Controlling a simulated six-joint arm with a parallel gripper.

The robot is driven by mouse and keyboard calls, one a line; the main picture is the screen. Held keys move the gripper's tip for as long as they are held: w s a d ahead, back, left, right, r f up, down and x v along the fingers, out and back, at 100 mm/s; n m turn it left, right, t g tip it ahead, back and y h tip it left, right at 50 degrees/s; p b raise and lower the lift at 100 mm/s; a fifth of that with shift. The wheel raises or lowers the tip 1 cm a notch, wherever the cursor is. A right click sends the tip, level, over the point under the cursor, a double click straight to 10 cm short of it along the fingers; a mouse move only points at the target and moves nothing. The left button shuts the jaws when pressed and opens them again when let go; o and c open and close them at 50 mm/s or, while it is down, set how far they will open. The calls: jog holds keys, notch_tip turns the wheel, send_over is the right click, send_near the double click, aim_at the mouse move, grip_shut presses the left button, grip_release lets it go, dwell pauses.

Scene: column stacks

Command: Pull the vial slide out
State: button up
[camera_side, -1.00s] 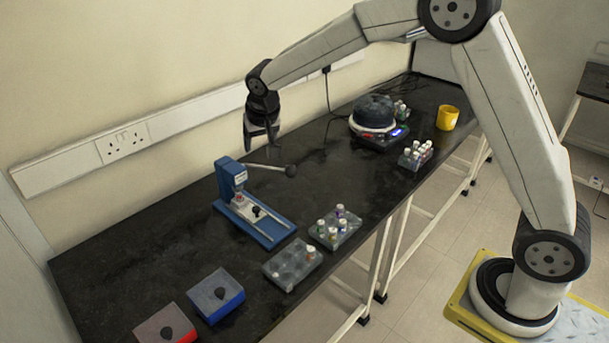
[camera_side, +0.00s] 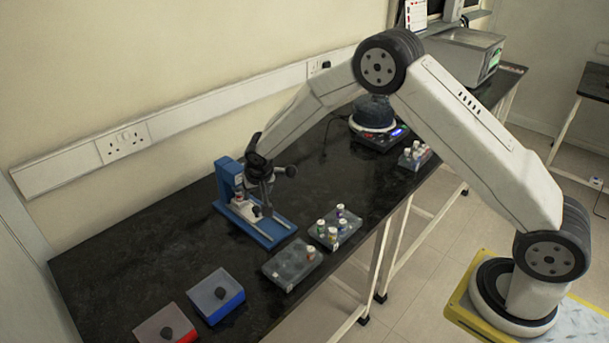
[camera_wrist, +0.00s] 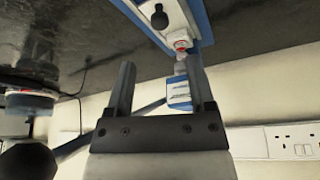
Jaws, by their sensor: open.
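The blue press (camera_side: 229,176) stands on the dark bench and also shows in the wrist view (camera_wrist: 180,92). Its pale vial slide (camera_side: 241,210) lies along the blue base, with a black knob (camera_wrist: 159,17) on it. A vial with a red band (camera_wrist: 181,43) sits on the slide by the press head. My gripper (camera_side: 267,212) points down just over the base, close to the knob. In the wrist view its two fingers (camera_wrist: 160,68) are apart, with nothing held between them. The knob shows beyond the fingertips; whether they touch it I cannot tell.
The press lever's black ball (camera_side: 290,171) sticks out right beside my wrist. Vial racks (camera_side: 291,264) stand in front right. A blue box (camera_side: 216,295) and a red box (camera_side: 166,326) are at the front left. Bench left of the press is clear.

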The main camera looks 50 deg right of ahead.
aim_at(256, 208)
jog(key=shift+f, duration=0.3)
jog(key=shift+f, duration=0.15)
jog(key=shift+x, duration=3.75)
jog(key=shift+w+d, duration=0.1)
grip_shut()
